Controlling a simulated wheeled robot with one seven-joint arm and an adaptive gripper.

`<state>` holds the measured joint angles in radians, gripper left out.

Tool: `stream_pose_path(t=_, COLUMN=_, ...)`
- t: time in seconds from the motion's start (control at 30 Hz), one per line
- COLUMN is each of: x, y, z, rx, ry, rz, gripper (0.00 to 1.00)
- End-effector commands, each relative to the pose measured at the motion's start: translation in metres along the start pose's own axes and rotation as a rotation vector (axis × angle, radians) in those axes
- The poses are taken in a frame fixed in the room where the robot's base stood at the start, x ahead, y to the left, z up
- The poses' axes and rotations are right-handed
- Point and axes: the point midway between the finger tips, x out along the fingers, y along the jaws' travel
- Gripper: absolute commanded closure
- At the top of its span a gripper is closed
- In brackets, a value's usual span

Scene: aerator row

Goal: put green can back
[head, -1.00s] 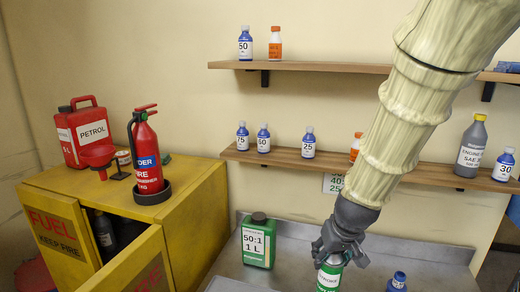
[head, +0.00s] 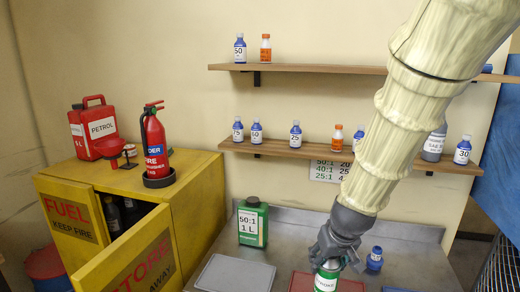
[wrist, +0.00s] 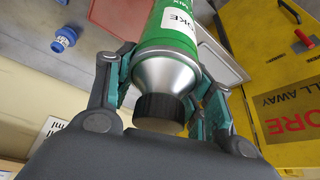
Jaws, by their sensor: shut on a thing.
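My gripper (head: 338,250) is shut on a green can (head: 327,275) with a white label, low over the metal bench in the head view. The can's lower part is cut off by the picture edge there. In the wrist view the green can (wrist: 172,45) shows its silver shoulder and black cap, with my gripper's fingers (wrist: 165,85) on both sides of it. I cannot tell whether the can touches the bench. A larger green 50:1 1 L container (head: 252,222) stands upright on the bench, left of my gripper.
A grey tray (head: 236,274) and a red tray (head: 305,282) lie on the bench. A small blue bottle (head: 374,259) stands right of my gripper. The yellow cabinet (head: 195,205) has its door (head: 135,262) open. Bottles line two wall shelves (head: 310,151).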

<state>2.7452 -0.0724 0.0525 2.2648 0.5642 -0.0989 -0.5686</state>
Motion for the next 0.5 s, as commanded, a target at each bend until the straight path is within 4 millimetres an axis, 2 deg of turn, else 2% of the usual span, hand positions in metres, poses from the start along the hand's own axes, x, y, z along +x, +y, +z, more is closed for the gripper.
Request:
stream_pose_path(t=0.37, x=0.040, y=-0.005, z=0.024, rx=0.012, ry=-0.003, rz=0.003, gripper=0.86)
stream_pose_path(t=0.5, x=0.064, y=-0.004, z=0.040, rx=0.025, ry=-0.005, rz=0.008, gripper=0.86)
